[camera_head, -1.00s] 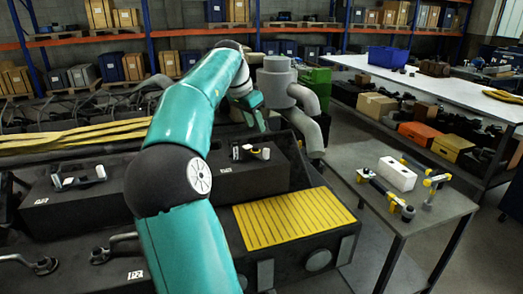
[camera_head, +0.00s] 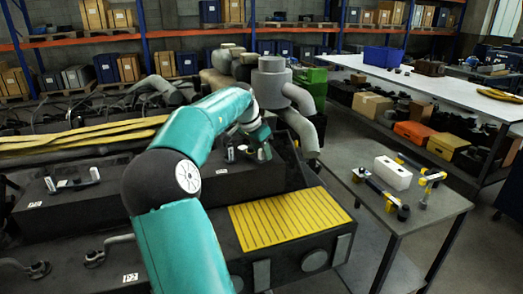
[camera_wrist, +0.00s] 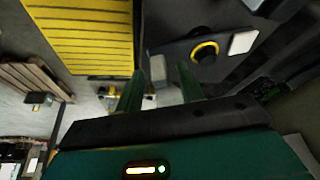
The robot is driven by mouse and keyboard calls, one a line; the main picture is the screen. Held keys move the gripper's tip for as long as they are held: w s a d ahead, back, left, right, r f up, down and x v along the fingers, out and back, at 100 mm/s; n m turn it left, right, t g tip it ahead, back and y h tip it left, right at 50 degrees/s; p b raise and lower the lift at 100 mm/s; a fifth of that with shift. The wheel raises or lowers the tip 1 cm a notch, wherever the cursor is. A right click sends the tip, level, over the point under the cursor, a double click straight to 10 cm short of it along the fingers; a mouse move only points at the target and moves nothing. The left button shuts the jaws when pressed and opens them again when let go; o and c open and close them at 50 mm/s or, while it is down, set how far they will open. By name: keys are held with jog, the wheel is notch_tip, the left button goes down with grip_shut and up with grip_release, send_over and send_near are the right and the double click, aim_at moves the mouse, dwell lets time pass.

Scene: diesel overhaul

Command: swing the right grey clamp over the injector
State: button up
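My gripper (camera_head: 262,142) is at the right end of the dark engine block in the head view, low over the small clamp fixture. In the wrist view its two green fingers (camera_wrist: 160,82) are apart. A grey clamp block (camera_wrist: 157,68) shows between the fingertips; I cannot tell whether they touch it. The injector (camera_wrist: 205,52), a dark round top with a yellow ring, sits beside it on a dark plate, with its top uncovered. Another pale clamp block (camera_wrist: 243,43) lies on its other side; it also shows in the head view (camera_head: 230,153).
A yellow slatted plate (camera_head: 290,218) lies in front of the fixture. A grey pipe (camera_head: 300,115) rises just behind the gripper. A second fixture (camera_head: 72,182) is at the left. A side table (camera_head: 440,215) at the right bears a white block (camera_head: 393,173) and several tools.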

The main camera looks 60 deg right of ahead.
grip_shut()
jog(key=shift+d, duration=0.15)
jog(key=shift+s+d+n+t, duration=0.15)
jog(key=shift+d+n+t, duration=0.15)
jog(key=shift+n, duration=0.4)
jog(key=shift+s+d+n+t, duration=0.1)
jog(key=shift+d+n+t, duration=0.2)
jog(key=shift+n, duration=0.4)
jog(key=n, duration=0.1)
jog(key=d+n+t, duration=0.1)
jog(key=n, duration=0.1)
jog(key=shift+d+n, duration=0.3)
jog(key=d+n+t, duration=0.1)
jog(key=n, duration=0.1)
jog(key=d+n+t, duration=0.1)
jog(key=n, duration=0.1)
jog(key=shift+w, duration=0.35)
jog(key=shift+w+d+n+t+y, duration=0.25)
jog(key=shift+n, duration=0.6)
jog(key=shift+w+d+n+t+y, duration=0.25)
jog(key=shift+n, duration=0.6)
